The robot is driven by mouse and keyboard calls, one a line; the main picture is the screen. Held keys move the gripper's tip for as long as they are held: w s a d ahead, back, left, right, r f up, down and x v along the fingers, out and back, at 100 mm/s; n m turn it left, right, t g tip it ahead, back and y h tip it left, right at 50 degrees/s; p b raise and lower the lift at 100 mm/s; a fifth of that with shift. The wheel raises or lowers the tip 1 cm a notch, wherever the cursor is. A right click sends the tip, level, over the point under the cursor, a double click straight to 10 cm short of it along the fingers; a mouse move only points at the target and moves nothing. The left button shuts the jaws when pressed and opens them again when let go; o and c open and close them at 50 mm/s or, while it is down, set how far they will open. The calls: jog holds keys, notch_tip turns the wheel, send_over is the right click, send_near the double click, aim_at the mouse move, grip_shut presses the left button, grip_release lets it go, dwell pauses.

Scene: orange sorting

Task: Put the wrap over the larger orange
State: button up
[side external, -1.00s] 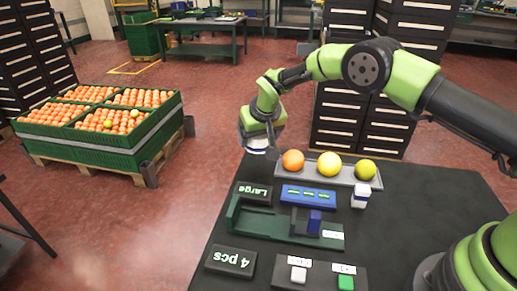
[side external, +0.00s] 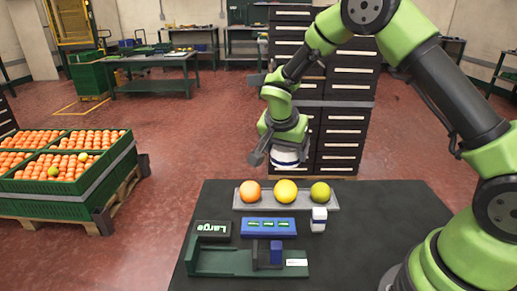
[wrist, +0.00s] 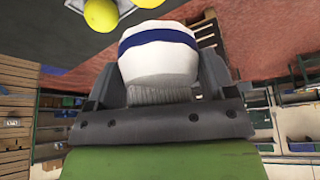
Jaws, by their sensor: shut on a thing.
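My gripper (side external: 284,150) is shut on the white wrap (side external: 286,163), which has a blue band. The wrap (wrist: 158,55) fills the space between the fingers in the wrist view. In the side view it hangs above and apart from the row of fruit, roughly in line with the middle one. An orange fruit (side external: 250,191), a yellow fruit (side external: 285,191) and a yellow-green fruit (side external: 320,192) sit in a row on a grey tray (side external: 243,205). The yellow one looks slightly the largest. Two yellowish fruits (wrist: 100,13) show at the wrist view's top edge.
A small white-and-blue item (side external: 318,219) stands right of a blue holder (side external: 268,227). A black "Large" sign (side external: 211,230) and a green fixture (side external: 222,260) with a dark blue block (side external: 276,252) lie nearer. The black table (side external: 385,215) is clear at right.

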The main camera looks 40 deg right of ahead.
aim_at(286, 182)
jog(key=shift+s+d, duration=0.15)
jog(key=shift+s, duration=0.15)
jog(key=shift+f, duration=4.45)
jog(key=shift+f, duration=0.5)
jog(key=o, duration=0.8)
jog(key=shift+o, duration=0.2)
jog(key=shift+r, duration=0.1)
jog(key=shift+r, duration=3.9)
